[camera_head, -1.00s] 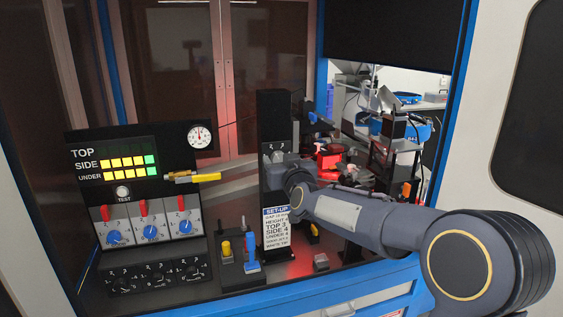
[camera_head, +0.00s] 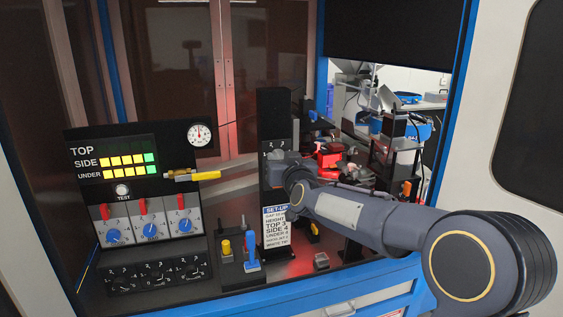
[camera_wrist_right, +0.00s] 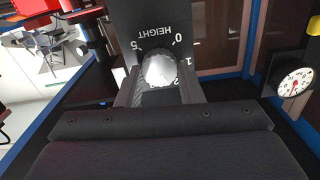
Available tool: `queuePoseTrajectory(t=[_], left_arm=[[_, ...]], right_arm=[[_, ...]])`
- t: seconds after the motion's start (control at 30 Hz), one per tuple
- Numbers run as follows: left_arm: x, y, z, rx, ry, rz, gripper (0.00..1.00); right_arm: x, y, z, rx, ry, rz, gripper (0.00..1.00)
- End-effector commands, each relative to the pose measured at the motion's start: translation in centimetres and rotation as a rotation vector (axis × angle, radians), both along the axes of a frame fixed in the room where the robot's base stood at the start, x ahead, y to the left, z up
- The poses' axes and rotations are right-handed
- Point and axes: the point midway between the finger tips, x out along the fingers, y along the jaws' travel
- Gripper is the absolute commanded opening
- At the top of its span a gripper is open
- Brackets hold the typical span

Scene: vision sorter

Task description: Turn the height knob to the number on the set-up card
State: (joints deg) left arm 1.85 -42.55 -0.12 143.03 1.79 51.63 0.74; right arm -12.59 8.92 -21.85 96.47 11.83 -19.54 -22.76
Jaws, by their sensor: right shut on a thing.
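The height knob (camera_wrist_right: 160,71) is a pale round knob on a dark plate lettered HEIGHT, in the right wrist view. Numbers 5, 0, 1 and 2 show around it; the rest of the dial is hidden. My right gripper (camera_wrist_right: 158,88) is shut on the knob, with one finger on each side. In the head view my right gripper (camera_head: 284,168) covers the knob on the black post (camera_head: 274,112). My left gripper is not in view.
A panel (camera_head: 110,140) at left has lit SIDE and UNDER bars, a gauge (camera_head: 200,134), blue knobs with red levers and a lower row of black dials (camera_head: 158,273). A yellow-handled valve (camera_head: 195,176) and a blue lever (camera_head: 251,250) stand left of the post.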

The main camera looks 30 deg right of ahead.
Motion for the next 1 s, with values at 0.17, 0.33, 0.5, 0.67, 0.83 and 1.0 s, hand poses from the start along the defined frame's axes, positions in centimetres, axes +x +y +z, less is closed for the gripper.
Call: queuePoseTrajectory(t=[0.17,0.33,0.5,0.67,0.83,1.0], left_arm=[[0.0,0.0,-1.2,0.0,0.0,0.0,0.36],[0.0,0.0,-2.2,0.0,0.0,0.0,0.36],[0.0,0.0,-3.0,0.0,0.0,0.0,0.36],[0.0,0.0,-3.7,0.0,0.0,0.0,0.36],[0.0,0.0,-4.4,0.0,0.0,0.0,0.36],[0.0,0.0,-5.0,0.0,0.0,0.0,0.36]], right_arm=[[0.0,-0.1,-0.3,0.12,-0.03,-0.001,0.11],[-0.1,-0.2,-0.3,0.272,-0.065,-0.001,0.11],[-0.1,-0.2,-0.4,0.43,-0.102,0.0,0.11],[-0.1,-0.3,-0.4,0.578,-0.139,-0.001,0.11],[-0.1,-0.3,-0.4,0.736,-0.175,-0.001,0.11],[-0.1,-0.3,-0.5,0.893,-0.213,-0.001,0.11]])
